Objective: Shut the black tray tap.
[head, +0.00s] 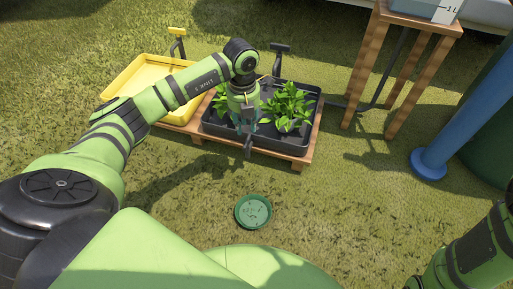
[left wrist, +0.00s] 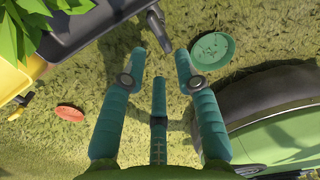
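The black tray (head: 212,128) sits on a low wooden stand and holds leafy green plants; its dark wall also shows at the upper left of the left wrist view (left wrist: 90,25). A dark tap (head: 248,150) juts from the tray's near edge. In the left wrist view the tap (left wrist: 159,30) lies just beyond my fingertips, at an angle; whether its valve is open I cannot tell. My left gripper (head: 244,127) points down at the tray's near edge. Its teal fingers (left wrist: 158,68) are spread with nothing between them. My right gripper is out of view.
A yellow tray (head: 117,97) stands left of the black tray. A wooden stand (head: 362,70) and blue post (head: 455,115) stand at right.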

